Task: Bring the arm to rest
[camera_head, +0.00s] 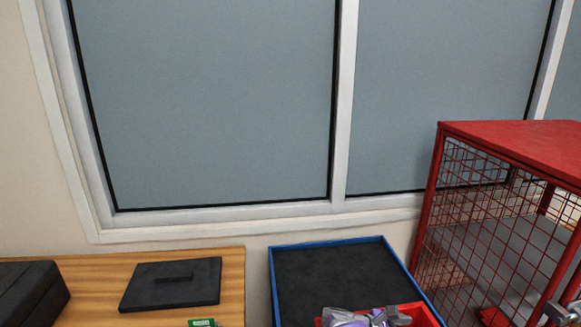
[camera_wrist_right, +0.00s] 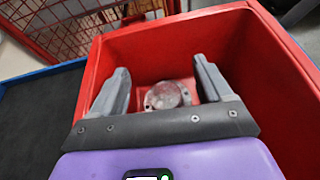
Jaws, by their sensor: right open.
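My right gripper (camera_wrist_right: 158,95) is open in the right wrist view, its two grey fingers apart above the inside of a red bin (camera_wrist_right: 205,42). A round grey metal part (camera_wrist_right: 166,96) lies in the bin and shows between the fingers; I cannot tell whether they touch it. In the head view my right gripper (camera_head: 358,318) is partly visible at the bottom edge, over the red bin (camera_head: 418,314). My left gripper is not in view.
The bin stands on a blue-edged black tray (camera_head: 325,270). A red mesh cage (camera_head: 490,215) stands to the right. On the left, a wooden table (camera_head: 100,270) holds a black flat lid (camera_head: 172,283), a black box (camera_head: 30,290) and a green item (camera_head: 202,323). A window is behind.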

